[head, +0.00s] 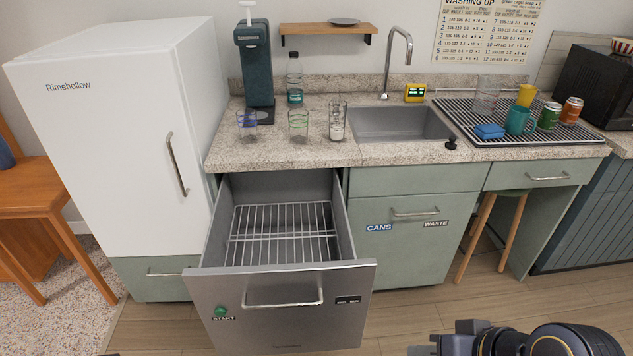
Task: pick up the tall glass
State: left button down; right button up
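A tall clear glass (338,119) stands upright on the speckled counter, just left of the sink. A shorter glass with green marking (298,123) and another with blue marking (247,124) stand to its left. Another large clear glass vessel (487,96) stands on the drying mat at right. My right gripper (428,346) is partly in view at the bottom edge, low in front of the cabinets and far from the glasses. Its fingers are mostly cut off, so I cannot tell its opening. My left gripper is not in view.
An open dishwasher drawer (281,303) with an empty wire rack (284,235) juts out below the glasses. A dark dispenser (254,65) and a bottle (294,79) stand behind them. The sink (400,123) is right of the tall glass. Cans, mugs and a sponge occupy the ribbed mat.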

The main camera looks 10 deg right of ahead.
aim_at(338, 108)
jog(key=l+u, duration=0.1)
jog(key=u, duration=0.3)
jog(key=i+l+u, duration=0.1)
jog(key=u, duration=0.35)
jog(key=i+l+u, duration=0.1)
jog(key=l+u, duration=0.25)
jog(key=l, duration=0.6)
jog(key=l+u, duration=0.35)
jog(key=l, duration=1)
jog(key=k+l, duration=0.1)
jog(key=l, duration=0.3)
